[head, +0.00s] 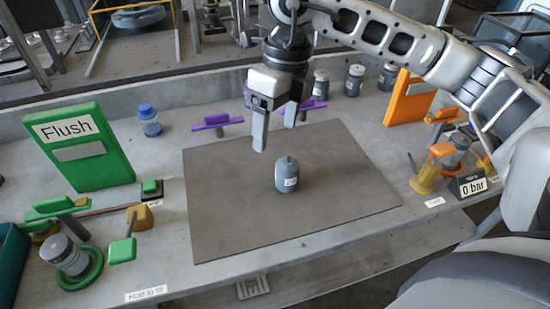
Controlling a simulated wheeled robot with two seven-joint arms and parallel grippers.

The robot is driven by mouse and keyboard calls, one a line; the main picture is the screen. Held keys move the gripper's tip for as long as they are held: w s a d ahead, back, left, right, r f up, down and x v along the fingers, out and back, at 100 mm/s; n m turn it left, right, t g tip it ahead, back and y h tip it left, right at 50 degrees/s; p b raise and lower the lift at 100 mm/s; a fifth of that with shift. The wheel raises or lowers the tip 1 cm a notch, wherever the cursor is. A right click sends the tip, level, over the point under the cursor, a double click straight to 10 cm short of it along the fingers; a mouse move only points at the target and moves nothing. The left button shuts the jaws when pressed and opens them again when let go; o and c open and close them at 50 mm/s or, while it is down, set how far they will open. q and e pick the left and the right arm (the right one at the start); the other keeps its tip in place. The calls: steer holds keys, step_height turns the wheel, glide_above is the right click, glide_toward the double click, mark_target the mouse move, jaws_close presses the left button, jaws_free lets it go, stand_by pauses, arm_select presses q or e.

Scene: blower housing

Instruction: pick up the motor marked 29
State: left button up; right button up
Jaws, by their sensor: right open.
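A grey motor (287,176) with a rounded top and a small white label stands upright on the dark mat (225,215). The label's number is too small to read for certain. My right gripper (276,137) points down above the mat, behind and a little left of this motor in the picture. Its two fingers are apart with nothing between them, and it does not touch the motor. Other grey motors with labels stand at the back right: one (321,84), a second (354,80) and a third (387,76). Their numbers cannot be read. My left gripper is not in view.
Purple brackets (217,121) stand behind the mat, with a blue-capped jar (149,120) to their left. A green Flush panel (79,150) and a cylinder in a green ring (68,257) are at left. An orange panel (409,98) and a 0 bar sign (472,186) are at right.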

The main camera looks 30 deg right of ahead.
mark_target(288, 163)
steer(key=shift+m+h, duration=0.3)
steer(key=shift+h, duration=0.5)
steer(key=d+f, duration=0.1)
steer(key=f, duration=0.1)
steer(key=d+f, duration=0.1)
steer(key=f, duration=0.2)
steer(key=w+d+f, duration=0.1)
steer(key=f, duration=0.2)
steer(key=shift+d+f+p, duration=0.15)
steer(key=shift+d+p, duration=0.2)
steer(key=shift+w+f+p, duration=0.2)
steer(key=shift+f+p, duration=0.1)
steer(key=shift+f, duration=1.25)
steer(key=shift+w+f+p, duration=0.2)
steer(key=shift+f+p, duration=0.05)
steer(key=shift+f, duration=1.25)
steer(key=c, duration=1.1)
steer(key=shift+c, duration=1)
steer(key=shift+r, duration=0.15)
